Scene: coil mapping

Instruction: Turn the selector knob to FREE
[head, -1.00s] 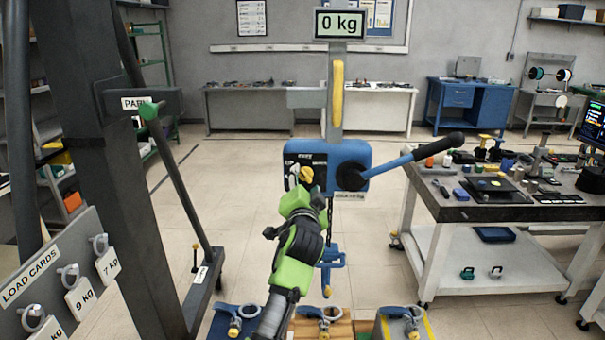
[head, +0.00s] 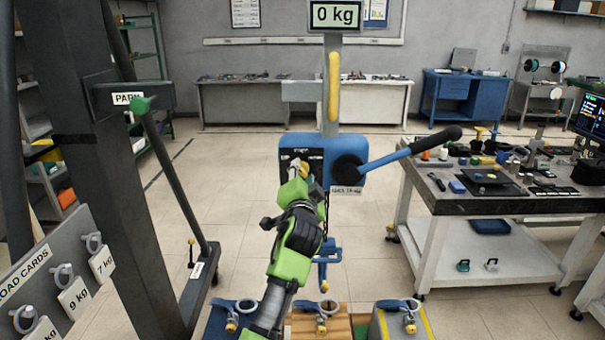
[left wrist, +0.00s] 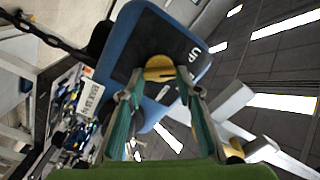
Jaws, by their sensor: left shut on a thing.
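The selector knob is yellow and sits on the dark label plate (head: 290,160) of the blue hoist body (head: 346,152). In the left wrist view the knob (left wrist: 159,68) is between the fingertips, with a dark mark on its face and the word UP on the plate near it. My left gripper (head: 303,172) is shut on the knob; it also shows in the left wrist view (left wrist: 157,85). In the head view the gripper covers much of the knob and part of the plate, and I cannot read a FREE label. My right gripper is not in view.
A blue lever with a black grip (head: 432,140) sticks out right of the hoist. A blue hook (head: 324,258) hangs below it. A display reading 0 kg (head: 336,16) is above. A dark post (head: 110,150) stands left; a cluttered workbench (head: 520,204) stands right.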

